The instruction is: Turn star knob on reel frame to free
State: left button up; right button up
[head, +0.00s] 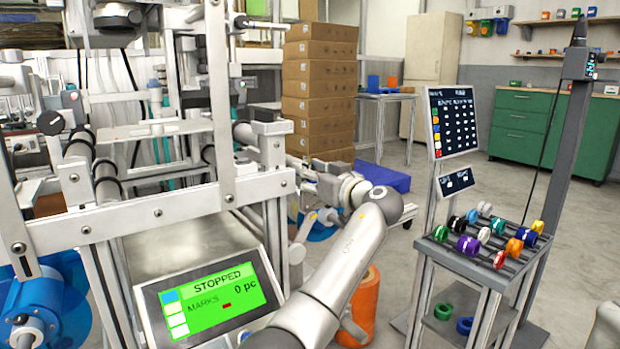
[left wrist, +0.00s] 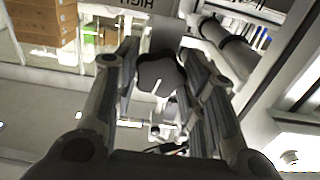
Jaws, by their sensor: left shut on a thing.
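The star knob (left wrist: 160,76) is a dark grey lobed knob with a pale line on its face, seen in the left wrist view. My left gripper (left wrist: 160,88) has its fingers on either side of it and is shut on it. In the head view my left gripper (head: 306,170) reaches the right end of the reel frame (head: 150,215), a pale metal structure with bolted bars. The knob cannot be made out in the head view. My right gripper is not in view.
A green "STOPPED" screen (head: 215,300) stands in front of the frame. A blue reel (head: 45,310) is at lower left. Stacked cardboard boxes (head: 318,90) stand behind my gripper. An orange cylinder (head: 362,305) is beside my arm. A rack of coloured rolls (head: 480,262) stands at right.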

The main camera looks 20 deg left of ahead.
pick_arm(q)
jog(key=shift+f+n, duration=0.25)
jog(key=shift+n, duration=0.25)
jog(key=o, duration=1)
jog(key=shift+o, duration=0.2)
jog(key=shift+r, duration=0.15)
jog(key=shift+d, duration=0.1)
jog(key=v, duration=1.2)
